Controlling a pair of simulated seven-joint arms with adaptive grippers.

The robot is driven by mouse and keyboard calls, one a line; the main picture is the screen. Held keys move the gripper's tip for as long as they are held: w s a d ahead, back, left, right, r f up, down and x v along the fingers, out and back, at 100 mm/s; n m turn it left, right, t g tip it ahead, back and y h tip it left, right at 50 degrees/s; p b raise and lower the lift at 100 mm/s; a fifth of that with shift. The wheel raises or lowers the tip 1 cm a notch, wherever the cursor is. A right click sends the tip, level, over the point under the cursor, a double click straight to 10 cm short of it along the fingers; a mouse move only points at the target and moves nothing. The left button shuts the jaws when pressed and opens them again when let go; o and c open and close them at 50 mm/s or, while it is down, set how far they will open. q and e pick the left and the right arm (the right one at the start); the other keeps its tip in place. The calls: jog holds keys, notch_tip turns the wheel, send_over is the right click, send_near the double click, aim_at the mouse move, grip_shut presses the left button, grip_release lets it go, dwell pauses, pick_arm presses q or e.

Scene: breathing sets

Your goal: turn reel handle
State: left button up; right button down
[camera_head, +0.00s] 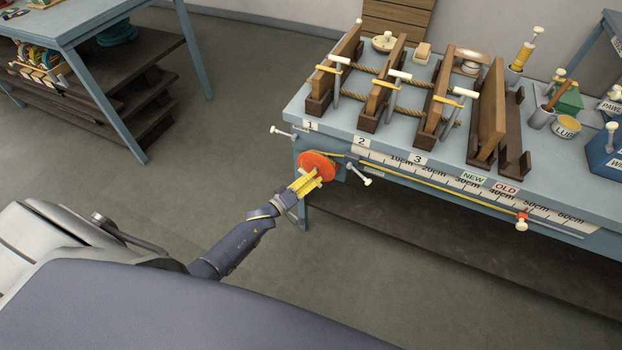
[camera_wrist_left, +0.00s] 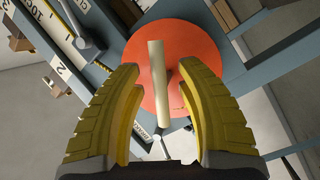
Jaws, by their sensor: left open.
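The orange-red reel (camera_head: 318,163) is mounted on the front left corner of the blue-grey workbench. In the left wrist view the reel (camera_wrist_left: 200,60) is a flat disc, and a pale rod-like handle (camera_wrist_left: 159,80) stands out from its face. My left gripper (camera_head: 308,180) is at the reel in the head view. In the left wrist view its yellow fingers (camera_wrist_left: 165,88) are apart, one on each side of the handle, with visible gaps. The handle is mostly hidden by the fingers in the head view. My right gripper is not in view.
A yellow tape (camera_head: 440,188) runs along a ruler on the bench front to an orange marker (camera_head: 522,218). A white-tipped lever (camera_head: 360,176) sits right of the reel. Wooden frames (camera_head: 380,85) stand on the bench. Open floor (camera_head: 190,180) lies left of it.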

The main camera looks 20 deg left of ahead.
pick_arm(q)
grip_shut()
dwell(0.3)
jog(key=m, duration=0.2)
jog(key=m+g+y, duration=0.1)
jog(key=m, duration=0.2)
jog(key=shift+a+g, duration=0.1)
jog(key=shift+g, duration=0.2)
jog(key=m+y, duration=0.2)
jog(key=m, duration=0.2)
jog(key=shift+a+g, duration=0.1)
jog(key=shift+g, duration=0.3)
jog(key=m+y, duration=0.3)
jog(key=m, duration=0.1)
jog(key=shift+m, duration=0.3)
jog(key=shift+a+m+y, duration=0.15)
jog(key=shift+m+y, duration=0.65)
jog(key=shift+m, duration=0.4)
jog(key=shift+a+r+m+y, duration=0.1)
jog(key=shift+m+y, duration=0.6)
jog(key=shift+m, duration=0.4)
